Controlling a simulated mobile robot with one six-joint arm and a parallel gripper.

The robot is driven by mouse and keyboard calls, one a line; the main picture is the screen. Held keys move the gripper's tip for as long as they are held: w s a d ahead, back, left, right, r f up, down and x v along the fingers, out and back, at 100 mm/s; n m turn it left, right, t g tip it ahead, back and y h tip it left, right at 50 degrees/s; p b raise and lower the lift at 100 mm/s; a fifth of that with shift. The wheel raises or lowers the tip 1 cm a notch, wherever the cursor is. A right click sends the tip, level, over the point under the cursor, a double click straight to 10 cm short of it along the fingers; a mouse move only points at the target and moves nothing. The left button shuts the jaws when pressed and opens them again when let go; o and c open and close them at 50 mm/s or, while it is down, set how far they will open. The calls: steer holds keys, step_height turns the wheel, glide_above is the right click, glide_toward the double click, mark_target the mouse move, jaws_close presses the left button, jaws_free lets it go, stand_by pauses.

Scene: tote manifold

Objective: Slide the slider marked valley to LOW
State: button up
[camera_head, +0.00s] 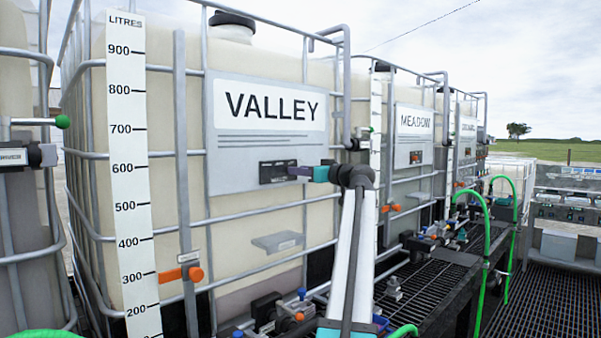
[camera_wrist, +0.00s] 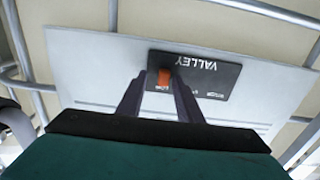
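The slider marked VALLEY is a dark panel (camera_head: 267,175) on the white VALLEY sign plate (camera_head: 270,118). In the wrist view the panel (camera_wrist: 225,80) appears upside down. Its orange knob (camera_wrist: 164,77) stands near the panel's left end there. The knob shows between the tips, nearer the right finger; contact cannot be told.
Metal cage bars (camera_head: 185,150) surround the tank. An orange-handled clip (camera_head: 183,273) and a grey shelf (camera_head: 278,242) sit lower on its front. More tanks, including MEADOW (camera_head: 414,122), stand to the right. Valves and green hoses (camera_head: 488,225) line the grating below.

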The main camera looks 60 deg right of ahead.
steer(key=shift+a, duration=0.1)
steer(key=b+v, duration=0.2)
steer(key=v, duration=1.1)
steer(key=shift+s, duration=0.35)
steer(key=shift+a, duration=0.1)
stand_by(0.4)
